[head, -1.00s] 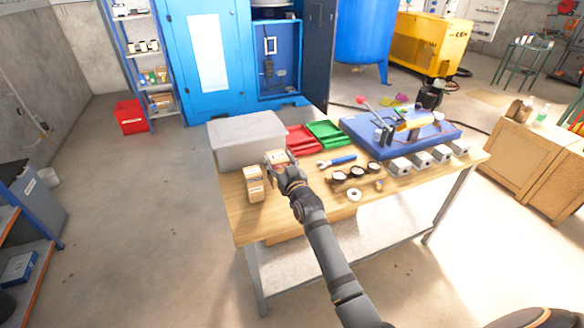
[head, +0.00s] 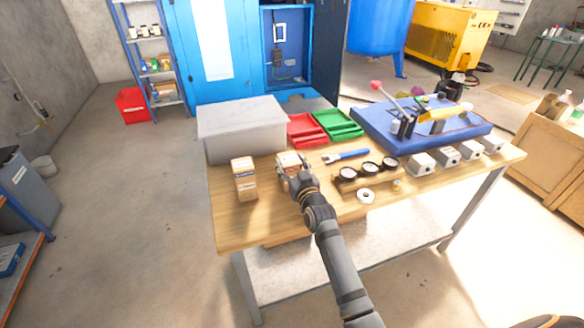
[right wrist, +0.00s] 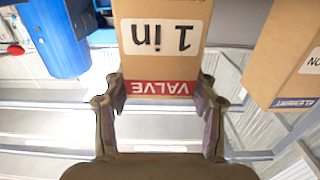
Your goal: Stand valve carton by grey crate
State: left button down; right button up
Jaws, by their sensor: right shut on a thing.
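The valve carton (head: 290,160) is a small tan box near the front right corner of the grey crate (head: 215,151). My right gripper (head: 297,181) is shut on it from the near side. In the right wrist view the carton (right wrist: 163,55) sits between the two fingers, with "1 in" and a red VALVE band upside down in the picture. It looks about upright; I cannot tell whether its base touches the table, as the gripper hides it. My left gripper is not in view.
A second tan carton (head: 244,181), labelled ELEMENT in the wrist view (right wrist: 287,55), stands left of the valve carton on the wooden table (head: 225,226). Red (head: 305,130) and green (head: 338,124) trays, a blue-handled tool (head: 350,154) and a gauge block (head: 364,182) lie to the right.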

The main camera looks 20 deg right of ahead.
jog(key=shift+s+a, duration=0.1)
jog(key=shift+s, duration=0.1)
jog(key=shift+s+r, duration=0.1)
jog(key=shift+s, duration=0.05)
jog(key=o, duration=1.1)
jog(key=shift+f, duration=0.2)
jog(key=o, duration=0.5)
jog(key=shift+c, duration=0.2)
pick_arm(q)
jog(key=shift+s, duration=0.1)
